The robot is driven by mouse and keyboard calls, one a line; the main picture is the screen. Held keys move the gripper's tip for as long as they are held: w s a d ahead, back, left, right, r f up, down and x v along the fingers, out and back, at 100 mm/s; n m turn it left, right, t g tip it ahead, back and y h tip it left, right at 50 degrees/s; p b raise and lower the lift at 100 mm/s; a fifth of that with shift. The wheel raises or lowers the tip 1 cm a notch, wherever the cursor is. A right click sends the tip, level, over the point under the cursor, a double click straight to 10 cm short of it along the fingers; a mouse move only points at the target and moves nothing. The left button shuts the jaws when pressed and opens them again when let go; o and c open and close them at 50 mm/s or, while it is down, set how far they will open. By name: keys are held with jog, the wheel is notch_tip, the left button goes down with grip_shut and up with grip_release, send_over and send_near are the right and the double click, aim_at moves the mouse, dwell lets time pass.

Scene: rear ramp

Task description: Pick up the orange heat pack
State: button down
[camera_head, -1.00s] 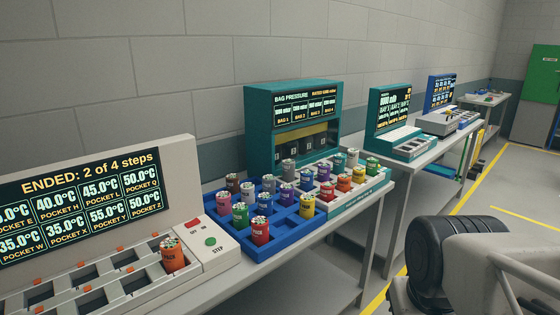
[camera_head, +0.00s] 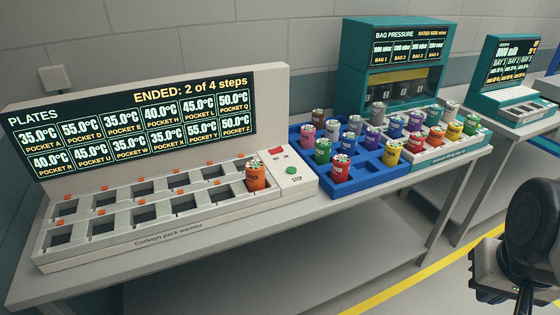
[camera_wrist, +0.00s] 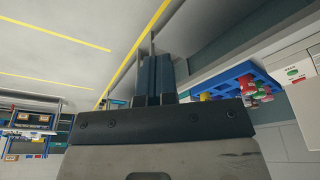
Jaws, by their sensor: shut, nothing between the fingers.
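The orange heat pack (camera_head: 256,176) is a short can-like pack with a pale top. The other warmer pockets look empty. My gripper (camera_wrist: 156,60) shows in the wrist view with its two dark fingers together and nothing between them. It is well away from the orange pack, which I cannot make out in the wrist view. In the head view a dark part of my arm is at the right edge, in front of the bench, and the fingers are not clear there.
A blue tray (camera_head: 370,186) with several coloured packs stands right of the warmer; it also shows in the wrist view (camera_wrist: 233,80). Behind it is the teal bag pressure unit (camera_head: 355,55). The warmer's display (camera_head: 150,120) rises behind its pockets. Floor before the bench is clear.

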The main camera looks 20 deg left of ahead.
dwell(0.4)
jog(key=shift+c, duration=1)
grip_release()
